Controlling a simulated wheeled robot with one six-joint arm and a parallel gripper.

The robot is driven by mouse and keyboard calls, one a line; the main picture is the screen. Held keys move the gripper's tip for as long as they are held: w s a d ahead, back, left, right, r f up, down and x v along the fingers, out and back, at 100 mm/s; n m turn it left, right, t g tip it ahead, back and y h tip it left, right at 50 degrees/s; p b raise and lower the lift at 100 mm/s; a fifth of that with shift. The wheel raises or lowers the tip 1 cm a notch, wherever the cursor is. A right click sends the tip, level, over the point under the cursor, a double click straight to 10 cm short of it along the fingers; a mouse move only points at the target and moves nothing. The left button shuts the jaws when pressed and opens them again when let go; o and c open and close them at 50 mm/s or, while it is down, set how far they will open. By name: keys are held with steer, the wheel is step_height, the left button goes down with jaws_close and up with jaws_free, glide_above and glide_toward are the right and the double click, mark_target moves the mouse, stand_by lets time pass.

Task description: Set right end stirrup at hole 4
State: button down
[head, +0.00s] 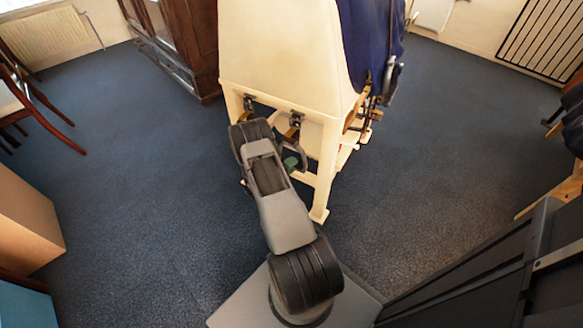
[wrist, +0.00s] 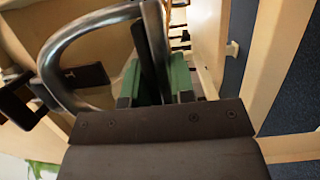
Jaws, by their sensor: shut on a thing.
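In the wrist view, a silver curved metal stirrup (wrist: 52,45) arches from the left up and over to the middle. My gripper (wrist: 157,78) has green finger pads, shut on one side of the stirrup. In the head view, my gripper (head: 291,162) is a small green patch beside the front of the cream stand, and the dark stirrup loop (head: 303,153) shows next to it. A short brown strap with a dark fitting (head: 295,119) hangs on the stand's near edge just above. Strap holes are too small to make out.
The cream stand (head: 285,60) has a dark blue cover (head: 370,40) and more fittings (head: 375,100) on its right side. Another dark fitting (head: 249,103) sits at its left front. A stand leg (head: 326,180) is close to my gripper. The blue carpet (head: 130,150) is open around it.

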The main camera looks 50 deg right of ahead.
steer(key=c, duration=1)
jaws_free()
steer(key=shift+o, duration=0.2)
steer(key=w+a+p, duration=0.1)
steer(key=a+p, duration=0.1)
steer(key=a, duration=1.1)
steer(key=shift+a, duration=0.4)
